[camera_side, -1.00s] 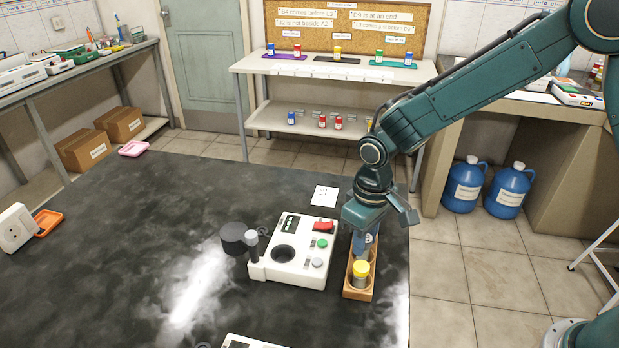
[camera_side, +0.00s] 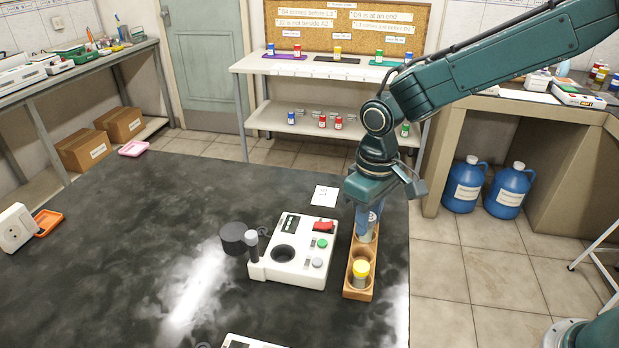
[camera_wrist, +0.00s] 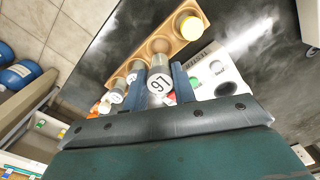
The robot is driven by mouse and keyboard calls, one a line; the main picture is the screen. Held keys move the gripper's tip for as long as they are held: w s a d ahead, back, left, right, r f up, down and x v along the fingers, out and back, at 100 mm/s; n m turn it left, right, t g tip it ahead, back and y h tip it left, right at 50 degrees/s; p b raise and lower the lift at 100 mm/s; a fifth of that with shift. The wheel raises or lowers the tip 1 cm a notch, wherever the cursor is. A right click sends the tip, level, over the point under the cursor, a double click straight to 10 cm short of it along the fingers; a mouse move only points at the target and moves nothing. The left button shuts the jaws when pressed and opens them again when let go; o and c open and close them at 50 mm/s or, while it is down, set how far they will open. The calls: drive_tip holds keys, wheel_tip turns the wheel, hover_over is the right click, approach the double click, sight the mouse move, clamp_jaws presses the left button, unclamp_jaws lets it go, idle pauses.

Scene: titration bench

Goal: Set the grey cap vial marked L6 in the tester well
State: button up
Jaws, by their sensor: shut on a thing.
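My gripper (camera_side: 368,222) is shut on a grey cap vial (camera_wrist: 159,84), whose round white cap label appears upside down and reads as L6. It is above the far part of the wooden rack (camera_side: 358,292). In the side view the fingers mostly hide the vial. The white tester (camera_side: 300,270) stands left of the rack, and its round dark well (camera_side: 284,254) is empty. The tester's dark lid (camera_side: 233,238) is swung off to the left, so the well is uncovered. The tester also shows in the wrist view (camera_wrist: 228,72), right of the fingers.
A yellow cap vial (camera_side: 360,272) stands at the rack's near end. Other grey cap vials (camera_wrist: 118,92) show beyond the held one in the wrist view. The tester carries a red switch (camera_side: 323,226) and buttons. A white note (camera_side: 324,196) lies behind it.

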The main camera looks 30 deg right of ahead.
drive_tip(key=shift+r, duration=0.4)
drive_tip(key=w+a+n, duration=0.1)
drive_tip(key=w+a, duration=0.2)
drive_tip(key=a, duration=0.4)
drive_tip(key=w+a+r+n, duration=0.1)
drive_tip(key=w+a, duration=0.3)
drive_tip(key=a, duration=0.3)
drive_tip(key=shift+w+r, duration=0.25)
drive_tip(key=shift+f, duration=0.2)
drive_tip(key=shift+f, duration=1.9)
drive_tip(key=shift+f, duration=1.7)
idle(1.6)
